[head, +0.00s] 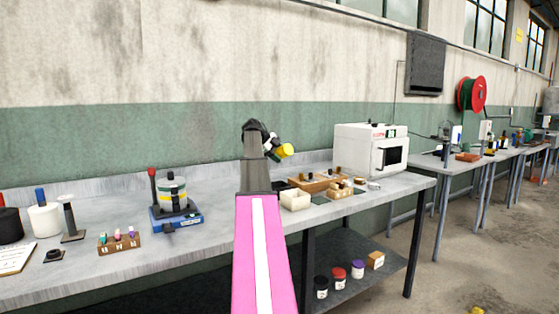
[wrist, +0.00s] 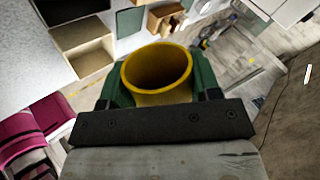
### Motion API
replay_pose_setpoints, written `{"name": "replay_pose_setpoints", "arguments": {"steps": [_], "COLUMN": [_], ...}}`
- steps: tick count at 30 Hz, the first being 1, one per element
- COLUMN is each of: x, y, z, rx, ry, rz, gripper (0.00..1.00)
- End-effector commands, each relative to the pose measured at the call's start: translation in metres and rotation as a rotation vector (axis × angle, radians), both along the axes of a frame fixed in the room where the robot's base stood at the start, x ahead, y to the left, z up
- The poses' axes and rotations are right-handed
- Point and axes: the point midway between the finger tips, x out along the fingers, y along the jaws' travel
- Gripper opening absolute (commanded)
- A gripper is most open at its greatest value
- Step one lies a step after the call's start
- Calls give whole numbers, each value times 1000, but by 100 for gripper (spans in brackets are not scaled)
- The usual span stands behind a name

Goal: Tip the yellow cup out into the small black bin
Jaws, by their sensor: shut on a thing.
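The yellow cup (head: 286,150) is held above the bench, tilted on its side with one end toward the right. In the wrist view its open mouth (wrist: 158,68) shows a shaded yellow inside, and I cannot make out any contents. My gripper (head: 272,145) is shut on the cup; its green fingers (wrist: 204,80) sit on both sides of it in the wrist view. A dark open box (wrist: 68,10) shows at the top left of the wrist view, and a dark shape sits beside my arm in the head view. I cannot tell whether either is the small black bin.
A cream open box (head: 295,200) stands on the bench below the cup, near a wooden tray (head: 318,181). A white oven-like machine (head: 370,148) stands at the right. A blue-based device (head: 177,215) and a small wooden rack (head: 119,243) stand at the left.

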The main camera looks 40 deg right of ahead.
Motion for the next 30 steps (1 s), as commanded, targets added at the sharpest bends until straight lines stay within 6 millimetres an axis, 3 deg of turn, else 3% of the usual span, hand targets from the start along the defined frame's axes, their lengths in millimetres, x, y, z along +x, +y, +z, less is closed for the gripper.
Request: {"name": "replay_pose_setpoints", "arguments": {"steps": [10, 20, 30], "x": [-5, -4, -4], "y": [2, 1, 1], "z": [6, 10, 16], "rx": [43, 64, 105], "ry": [-513, -759, -1214], "rz": [-2, -2, -3], "gripper": [0, 0, 0]}}
